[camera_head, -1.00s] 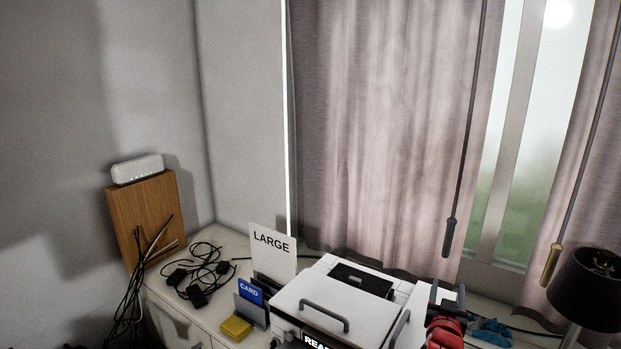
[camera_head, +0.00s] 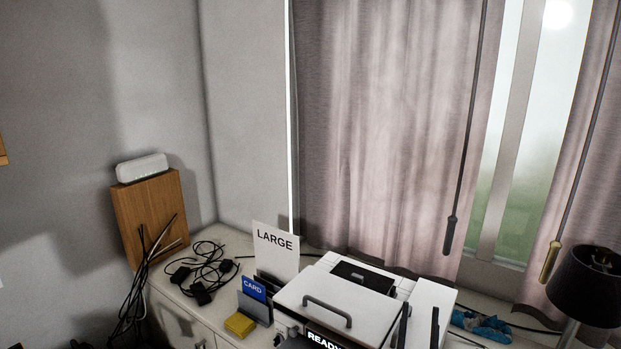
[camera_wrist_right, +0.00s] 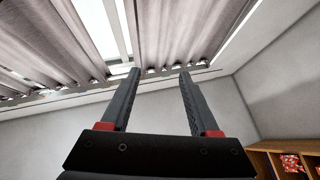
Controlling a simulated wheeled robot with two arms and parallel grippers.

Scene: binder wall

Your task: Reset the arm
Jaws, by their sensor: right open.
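My right gripper (camera_head: 420,318) shows at the bottom of the head view as two dark upright fingers in front of the white machine (camera_head: 340,304). In the right wrist view the gripper (camera_wrist_right: 160,72) is open. Its two dark fingers stand apart with nothing between them, pointing toward the curtains and wall. The rest of the right arm is below the head view. My left gripper is in neither view.
The cabinet top holds a LARGE card (camera_head: 276,250), a blue CARD (camera_head: 254,289), a yellow block (camera_head: 240,325), black cables (camera_head: 203,275) and blue cloth (camera_head: 482,326). A lamp (camera_head: 590,285) stands right. A shelf (camera_wrist_right: 265,160) with red items shows in the wrist view.

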